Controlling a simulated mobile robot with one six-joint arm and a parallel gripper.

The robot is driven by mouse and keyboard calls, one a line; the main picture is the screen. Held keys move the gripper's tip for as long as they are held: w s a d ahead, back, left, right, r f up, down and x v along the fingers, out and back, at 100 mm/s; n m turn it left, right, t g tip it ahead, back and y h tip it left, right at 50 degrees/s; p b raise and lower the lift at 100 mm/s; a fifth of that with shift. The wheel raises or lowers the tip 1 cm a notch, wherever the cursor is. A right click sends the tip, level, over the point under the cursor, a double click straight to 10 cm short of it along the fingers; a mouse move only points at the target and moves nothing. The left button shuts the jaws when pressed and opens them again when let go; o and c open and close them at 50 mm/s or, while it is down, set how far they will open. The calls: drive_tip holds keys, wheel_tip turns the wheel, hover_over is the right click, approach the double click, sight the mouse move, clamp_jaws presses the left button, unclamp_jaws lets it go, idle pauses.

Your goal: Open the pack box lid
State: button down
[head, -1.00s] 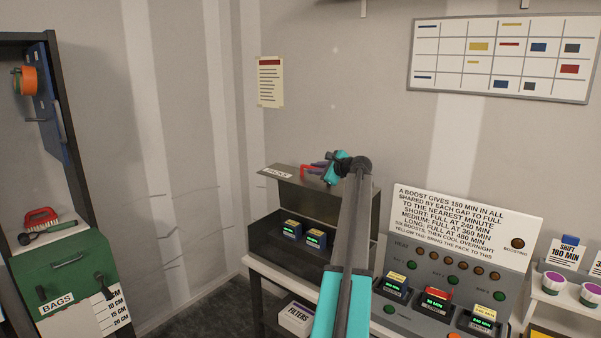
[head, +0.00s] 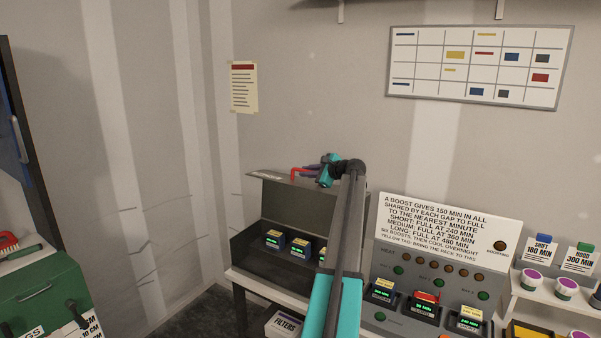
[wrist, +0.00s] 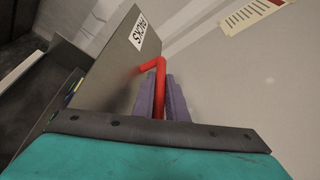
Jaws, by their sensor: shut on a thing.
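The pack box (head: 246,249) is a dark box on the bench, with several battery packs (head: 299,246) showing inside it. Its lid (head: 300,215) stands raised, close to upright, at the back of the box. The lid also shows in the wrist view (wrist: 112,72), with its PACKS label. A red handle (wrist: 160,88) sticks out from the lid. My gripper (wrist: 163,98) is shut on the handle, its purple fingers on either side of the red bar. In the head view my gripper (head: 308,174) is at the lid's top edge, and my arm hides the box's right end.
A grey charger panel (head: 440,265) with a sign and packs in its bays stands right of the box. A small shelf (head: 545,300) with cups is further right. A green bag box (head: 45,295) is at lower left. A FILTERS box (head: 283,325) sits below the bench.

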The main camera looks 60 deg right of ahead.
drive_tip(key=shift+s+d+f, duration=0.15)
drive_tip(key=shift+s+f, duration=0.1)
drive_tip(key=shift+s, duration=0.1)
drive_tip(key=c, duration=1.8)
unclamp_jaws()
drive_tip(key=shift+c, duration=0.2)
drive_tip(key=shift+o, duration=0.4)
drive_tip(key=shift+s+r, duration=0.1)
drive_tip(key=shift+w+a, duration=0.2)
drive_tip(key=shift+w, duration=0.2)
drive_tip(key=shift+b+v, duration=0.55)
drive_tip(key=shift+v, duration=0.4)
wheel_tip(320, 180, up, 4)
drive_tip(key=b, duration=0.5)
hover_over(332, 190)
drive_tip(key=shift+s+a+f, duration=0.2)
drive_tip(key=shift+a, duration=0.05)
drive_tip(key=shift+w, duration=0.1)
